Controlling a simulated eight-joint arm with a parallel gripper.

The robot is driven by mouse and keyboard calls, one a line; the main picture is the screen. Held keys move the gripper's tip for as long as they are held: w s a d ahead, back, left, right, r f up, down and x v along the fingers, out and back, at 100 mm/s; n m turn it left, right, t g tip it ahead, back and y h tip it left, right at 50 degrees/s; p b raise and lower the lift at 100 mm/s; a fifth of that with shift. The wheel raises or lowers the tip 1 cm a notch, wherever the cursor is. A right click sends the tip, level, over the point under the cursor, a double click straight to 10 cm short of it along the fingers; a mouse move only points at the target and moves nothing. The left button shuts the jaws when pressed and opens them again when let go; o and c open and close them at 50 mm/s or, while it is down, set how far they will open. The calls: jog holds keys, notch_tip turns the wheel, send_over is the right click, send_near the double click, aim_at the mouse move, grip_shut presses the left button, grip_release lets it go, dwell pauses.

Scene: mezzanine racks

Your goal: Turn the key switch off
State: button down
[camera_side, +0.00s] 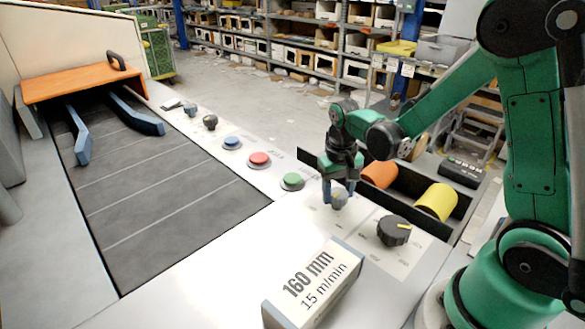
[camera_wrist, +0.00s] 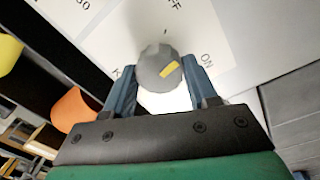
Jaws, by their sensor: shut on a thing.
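The key switch is a grey knob (camera_wrist: 153,60) with a yellow mark, set on a white panel label. The mark slants up to the right, toward the printed "ON" on the right side of the knob; letters ending in "F" show farther up. My gripper (camera_wrist: 160,67) is shut on the knob, with one blue finger on each side of it. In the side view the grey knob (camera_side: 339,199) shows just below the fingers of my gripper (camera_side: 340,187), which points down at the panel. The finger contact is partly hidden there.
Green (camera_side: 292,181), red (camera_side: 259,159) and blue (camera_side: 232,142) buttons line the panel to the left. A bin (camera_side: 405,188) with orange and yellow rolls lies behind. A box labelled 160 mm (camera_side: 312,284) stands in front.

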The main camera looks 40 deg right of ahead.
aim_at(338, 193)
jog(key=n, duration=0.6)
jog(key=shift+n, duration=0.4)
dwell(0.4)
jog(key=shift+c, duration=1.3)
grip_release()
jog(key=shift+a+r, duration=0.1)
jog(key=shift+r, duration=2.7)
